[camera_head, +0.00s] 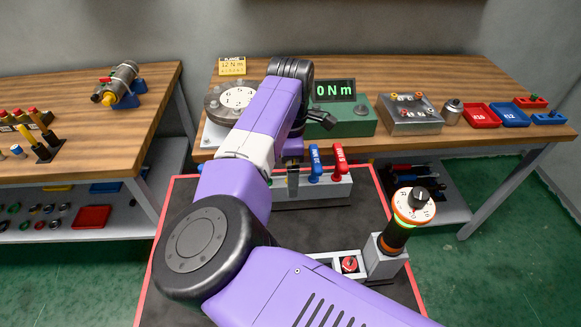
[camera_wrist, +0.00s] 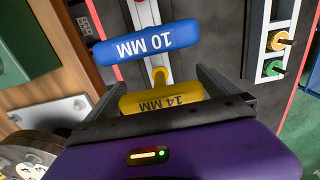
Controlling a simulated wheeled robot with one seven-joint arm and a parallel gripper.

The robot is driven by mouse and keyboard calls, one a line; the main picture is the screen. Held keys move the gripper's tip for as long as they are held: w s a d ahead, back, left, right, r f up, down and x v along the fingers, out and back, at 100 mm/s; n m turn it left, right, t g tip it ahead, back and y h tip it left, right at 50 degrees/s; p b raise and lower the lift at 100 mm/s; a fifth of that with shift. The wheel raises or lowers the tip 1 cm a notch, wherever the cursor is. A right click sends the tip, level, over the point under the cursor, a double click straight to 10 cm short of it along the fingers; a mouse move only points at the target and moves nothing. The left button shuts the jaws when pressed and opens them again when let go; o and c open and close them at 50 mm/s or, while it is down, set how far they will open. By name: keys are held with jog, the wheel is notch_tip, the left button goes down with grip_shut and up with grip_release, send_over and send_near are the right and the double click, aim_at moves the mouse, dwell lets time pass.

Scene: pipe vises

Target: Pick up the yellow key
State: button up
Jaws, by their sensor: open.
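The yellow key, a T-handle marked "14 MM" (camera_wrist: 163,98), shows in the wrist view between my fingers. My gripper (camera_wrist: 160,80) is open, with one finger near each end of the yellow handle. I cannot tell whether either finger touches it. The blue key marked "10 MM" (camera_wrist: 147,42) is just beyond it. In the head view, my arm hides the yellow key, while the blue key (camera_head: 315,158) and a red key (camera_head: 340,160) stand upright in a grey rack (camera_head: 325,190).
A wooden bench (camera_head: 455,75) behind holds a green torque display (camera_head: 345,115), a grey box (camera_head: 411,115) and red and blue trays. A dial-topped post (camera_head: 392,240) and a red button (camera_head: 349,264) stand right of my arm. The black mat's centre is partly clear.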

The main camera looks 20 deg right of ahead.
jog(key=shift+f, duration=0.4)
jog(key=shift+c, duration=0.2)
jog(key=c, duration=1.2)
jog(key=shift+c, duration=0.2)
jog(key=shift+r, duration=0.1)
notch_tip(320, 180, up, 20)
